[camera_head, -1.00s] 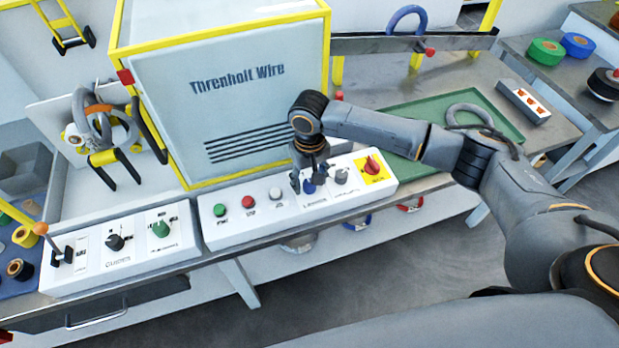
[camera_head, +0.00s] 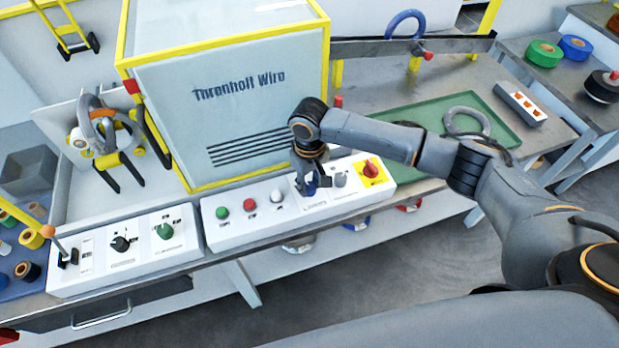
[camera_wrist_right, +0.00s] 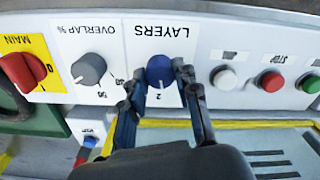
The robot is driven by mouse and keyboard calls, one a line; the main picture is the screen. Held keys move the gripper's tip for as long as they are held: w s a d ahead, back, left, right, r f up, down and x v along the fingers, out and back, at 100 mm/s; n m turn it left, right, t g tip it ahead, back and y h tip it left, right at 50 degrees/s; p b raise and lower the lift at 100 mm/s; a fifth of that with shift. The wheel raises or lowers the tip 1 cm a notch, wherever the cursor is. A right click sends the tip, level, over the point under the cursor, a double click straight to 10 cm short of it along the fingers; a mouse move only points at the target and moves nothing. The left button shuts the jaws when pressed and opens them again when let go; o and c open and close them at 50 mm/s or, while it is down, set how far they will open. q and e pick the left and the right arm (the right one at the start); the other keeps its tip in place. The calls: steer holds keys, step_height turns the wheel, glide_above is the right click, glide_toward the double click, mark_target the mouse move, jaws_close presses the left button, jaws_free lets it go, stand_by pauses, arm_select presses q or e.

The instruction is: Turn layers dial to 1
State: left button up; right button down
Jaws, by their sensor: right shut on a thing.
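The layers dial is a blue knob (camera_wrist_right: 160,71) on the white control panel (camera_wrist_right: 215,40). It sits under the upside-down word LAYERS in the right wrist view, with a "2" at its lower edge. Other scale marks are hidden. My right gripper (camera_wrist_right: 160,88) is shut on the dial, one finger on each side. In the head view the right gripper (camera_head: 308,188) comes down on the panel from above and mostly covers the blue dial (camera_head: 309,187). My left gripper is not in view.
The grey overlap knob (camera_wrist_right: 88,69) and the red main switch (camera_wrist_right: 22,72) are beside the dial. A white button (camera_wrist_right: 224,77) and red stop button (camera_wrist_right: 271,81) are on its other side. The machine cabinet (camera_head: 230,110) stands close behind the panel.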

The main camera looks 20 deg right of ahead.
steer(key=n+p, duration=0.3)
steer(key=n, duration=0.1)
steer(key=shift+r, duration=0.15)
steer(key=n+p, duration=0.1)
steer(key=n, duration=0.1)
steer(key=shift+n, duration=0.4)
steer(key=shift+n+p, duration=0.35)
steer(key=shift+n, duration=0.85)
steer(key=c, duration=1)
jaws_free()
